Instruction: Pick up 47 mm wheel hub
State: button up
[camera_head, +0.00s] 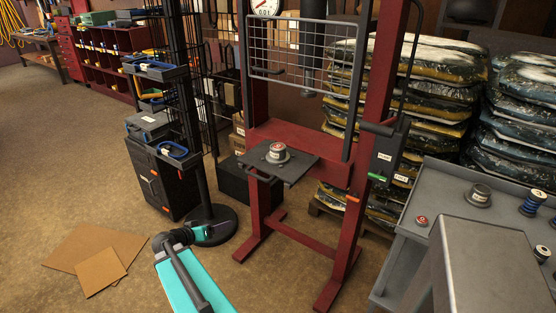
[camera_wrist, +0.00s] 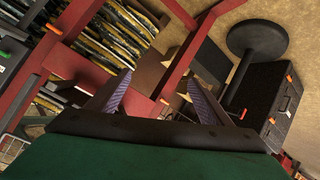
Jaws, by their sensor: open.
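A grey wheel hub (camera_head: 277,152) with a round red-and-white top sits upright on the dark flat platform (camera_head: 300,166) of the red lift frame. Another grey hub-like part (camera_head: 478,195) stands on the grey bench at the right. I cannot read a size on either. My gripper (camera_head: 217,231) is low, left of and nearer than the platform, well apart from both parts. In the wrist view, my gripper (camera_wrist: 160,95) has its two fingers spread with nothing between them. No hub can be made out in that view.
The red lift frame (camera_head: 379,120) has upright posts and floor legs. A black stand (camera_head: 209,222) with blue-edged trays is close behind my gripper. The grey bench (camera_head: 440,178) bears spools and a small red part (camera_head: 421,220). Cardboard sheets (camera_head: 100,245) lie on open floor at left.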

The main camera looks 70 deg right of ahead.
jog(key=s+d+r+m+g+h+b, duration=0.1)
jog(key=s+d+r+m+h, duration=0.1)
jog(key=d+r, duration=0.45)
jog(key=s+d+r+m+h, duration=0.2)
jog(key=s+d+r+m, duration=0.1)
jog(key=d+r, duration=0.4)
jog(key=m+g+h+b, duration=0.1)
jog(key=m+g+h, duration=0.1)
send_near(274, 150)
jog(key=shift+w+a+r, duration=0.15)
jog(key=shift+w+r, duration=0.15)
jog(key=shift+w, duration=0.05)
jog(key=p+x, duration=0.2)
jog(key=x, duration=0.5)
jog(key=shift+d+f, duration=0.15)
jog(key=shift+d, duration=0.1)
jog(key=shift+s+d+f+p, duration=0.1)
jog(key=shift+s+d+p, duration=0.1)
jog(key=shift+d+p, duration=0.3)
jog(key=shift+d, duration=0.2)
jog(key=shift+f+p+x, duration=0.2)
jog(key=shift+p+x, duration=0.5)
jog(key=shift+x, duration=0.5)
jog(key=shift+f+p+x, duration=0.25)
jog(key=shift+p+x, duration=0.45)
jog(key=shift+x, duration=0.55)
jog(key=shift+s, duration=0.1)
jog(key=shift+c, duration=0.3)
